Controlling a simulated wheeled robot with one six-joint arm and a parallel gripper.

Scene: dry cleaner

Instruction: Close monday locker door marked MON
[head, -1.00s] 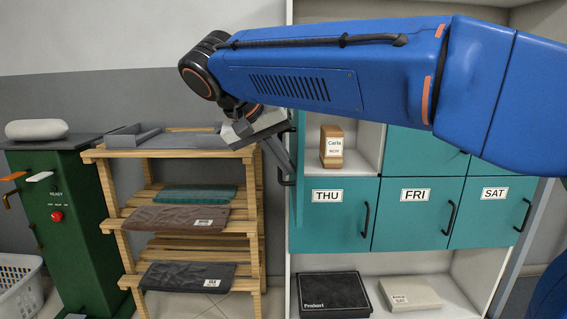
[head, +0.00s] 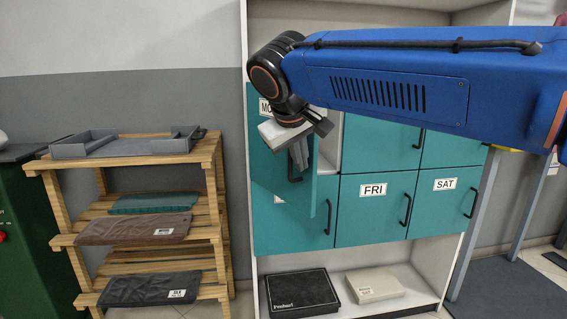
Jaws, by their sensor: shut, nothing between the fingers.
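The teal MON locker door (head: 265,160) stands partly open at the left of the locker block, its outer face showing at a slant. The start of its label, "MO", shows; my arm hides the rest. Its dark handle (head: 293,172) is near the free edge. The door's lower part overlaps the THU door below. My gripper (head: 301,160) is shut and empty, pointing down on the outer side of the MON door beside the handle. Contact between them cannot be told. A strip of the open compartment shows between the door and the closed door to its right.
The doors around it, including FRI (head: 375,205) and SAT (head: 443,210), are closed. A wooden rack (head: 215,170) with a grey tray (head: 125,147) and folded garments stands to the left. A black box (head: 303,293) and a pale box (head: 374,286) lie in the open bottom bay.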

